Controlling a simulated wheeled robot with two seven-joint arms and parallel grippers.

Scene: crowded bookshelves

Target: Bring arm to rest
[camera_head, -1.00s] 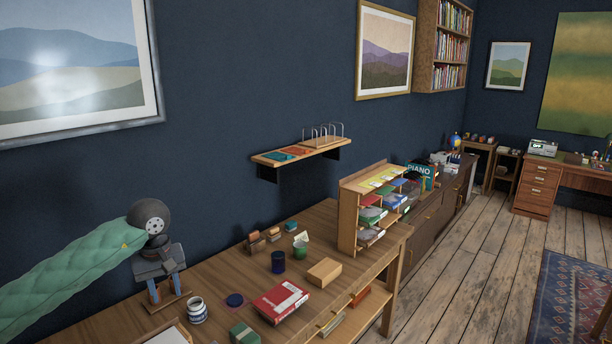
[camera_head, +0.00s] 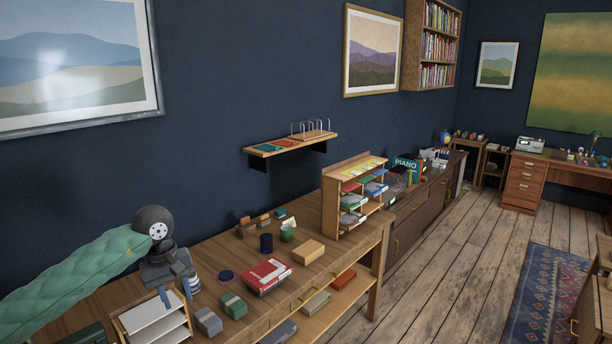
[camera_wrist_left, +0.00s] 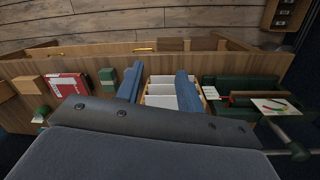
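My left arm, in a green quilted sleeve, comes in from the left in the head view. Its gripper (camera_head: 174,297) hangs fingers down over the left part of the wooden table (camera_head: 220,255), above a tray of white paper (camera_head: 152,318). In the left wrist view the blue fingers (camera_wrist_left: 160,88) stand wide apart with the white paper tray (camera_wrist_left: 162,101) seen beyond them. Nothing is held between them. My right gripper does not show in either view.
A shelf (camera_head: 290,145) hangs above.

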